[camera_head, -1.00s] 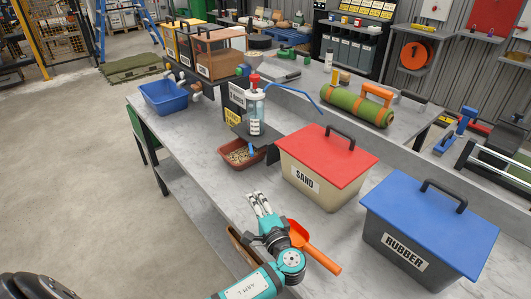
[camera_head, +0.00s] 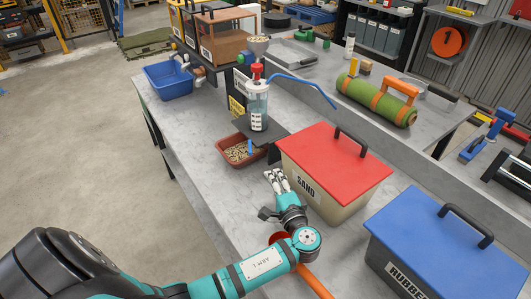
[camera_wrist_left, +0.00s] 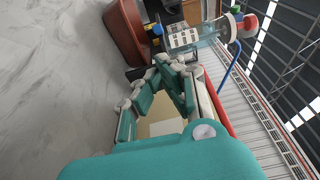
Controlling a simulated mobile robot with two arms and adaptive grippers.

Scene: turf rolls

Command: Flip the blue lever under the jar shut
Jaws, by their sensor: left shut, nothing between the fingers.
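The clear jar (camera_head: 258,105) with a red top stands upright on a dark stand behind the reddish-brown tray (camera_head: 222,150). The small blue lever (camera_head: 250,146) hangs below the jar at the tray's right edge. In the left wrist view the lever (camera_wrist_left: 157,30) shows beside the jar (camera_wrist_left: 188,39), above my fingers. My left gripper (camera_head: 275,176) is shut and empty, in front of the tray and left of the SAND box. In the left wrist view my gripper (camera_wrist_left: 164,68) is apart from the lever. My right gripper is not in view.
The SAND box (camera_head: 325,195) with a red lid stands close right of my gripper. The RUBBER box (camera_head: 420,265) is nearer right. An orange-handled tool (camera_head: 315,283) lies under my arm. A blue bin (camera_head: 168,76) stands farther back. Bare worktop (camera_head: 200,165) lies left of the tray.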

